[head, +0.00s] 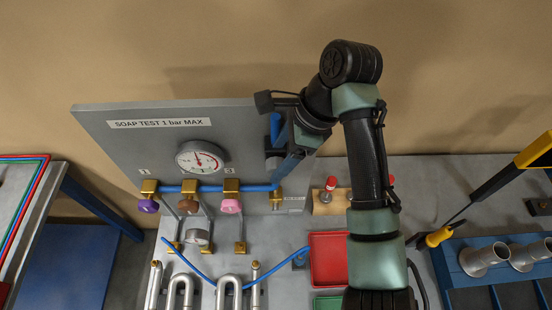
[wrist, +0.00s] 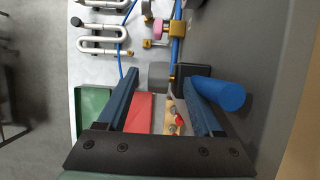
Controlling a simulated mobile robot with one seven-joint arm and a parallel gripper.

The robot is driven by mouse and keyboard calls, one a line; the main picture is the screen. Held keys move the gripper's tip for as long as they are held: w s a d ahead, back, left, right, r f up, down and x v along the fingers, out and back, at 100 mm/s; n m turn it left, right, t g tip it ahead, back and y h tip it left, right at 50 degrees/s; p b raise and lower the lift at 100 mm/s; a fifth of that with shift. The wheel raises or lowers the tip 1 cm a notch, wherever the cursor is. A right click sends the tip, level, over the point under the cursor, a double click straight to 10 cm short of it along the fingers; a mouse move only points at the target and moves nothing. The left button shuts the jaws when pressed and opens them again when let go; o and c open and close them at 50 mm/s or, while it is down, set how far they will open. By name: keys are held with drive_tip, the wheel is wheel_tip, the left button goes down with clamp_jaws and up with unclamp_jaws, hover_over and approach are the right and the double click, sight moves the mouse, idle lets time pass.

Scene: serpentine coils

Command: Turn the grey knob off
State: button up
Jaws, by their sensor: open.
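In the wrist view the grey knob (wrist: 158,76) is a short grey cylinder on a brass valve at the end of the blue pipe. My gripper (wrist: 161,74) has two blue fingers that stand apart. The knob shows between their tips with a gap to the left finger; the right fingertip looks close to the valve, and I cannot tell whether it touches. In the head view my gripper (head: 282,172) is at the right end of the panel, above the last brass valve (head: 276,195). The knob is hard to make out there against the grey panel.
Purple (head: 148,206), brown (head: 188,207) and pink (head: 230,206) knobs line the pipe to the left. A blue cylinder (wrist: 218,95) is just right of my right finger. Below are a red tray (head: 328,258) and a wooden block (head: 328,203) with red-topped pegs.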

drive_tip(key=shift+x, duration=0.85)
clamp_jaws()
